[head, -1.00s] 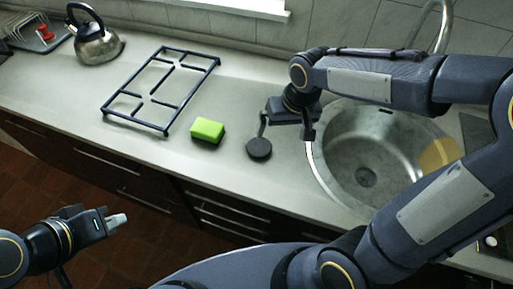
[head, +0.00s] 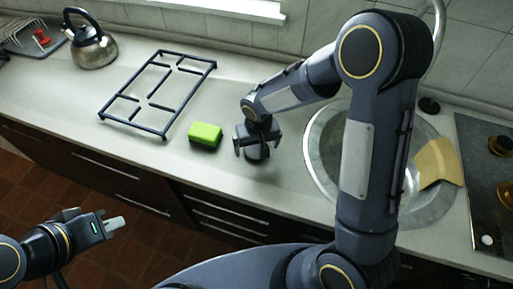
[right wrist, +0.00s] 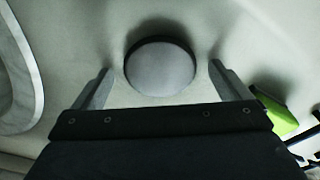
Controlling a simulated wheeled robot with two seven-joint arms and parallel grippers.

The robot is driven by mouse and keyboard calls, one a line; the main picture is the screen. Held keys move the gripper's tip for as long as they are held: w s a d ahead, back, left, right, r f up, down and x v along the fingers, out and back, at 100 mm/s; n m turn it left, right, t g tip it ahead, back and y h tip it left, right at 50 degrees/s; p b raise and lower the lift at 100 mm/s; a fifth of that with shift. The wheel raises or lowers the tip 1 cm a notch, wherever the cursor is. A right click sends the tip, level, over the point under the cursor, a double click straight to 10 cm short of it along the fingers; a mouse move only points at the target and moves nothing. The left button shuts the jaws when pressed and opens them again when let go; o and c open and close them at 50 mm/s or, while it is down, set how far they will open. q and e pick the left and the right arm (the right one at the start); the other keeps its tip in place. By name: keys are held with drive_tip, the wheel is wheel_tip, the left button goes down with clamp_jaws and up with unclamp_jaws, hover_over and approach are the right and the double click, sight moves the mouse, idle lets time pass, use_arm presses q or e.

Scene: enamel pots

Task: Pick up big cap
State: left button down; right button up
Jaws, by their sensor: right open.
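In the right wrist view the cap (right wrist: 161,68) shows as a grey disc between the fingertips, with a gap on each side. My right gripper (head: 257,147) is open above the cap, pointing down, and partly hides it in the head view. My left gripper (head: 113,224) is low at the left, in front of the counter and far from the cap; its finger gap is not clear.
A green sponge (head: 205,135) lies close to the right gripper. A dark hob grate (head: 159,93) and a kettle (head: 94,46) stand further left.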

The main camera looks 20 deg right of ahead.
drive_tip(key=shift+f, duration=0.1)
drive_tip(key=shift+c, duration=0.3)
drive_tip(key=c, duration=1.1)
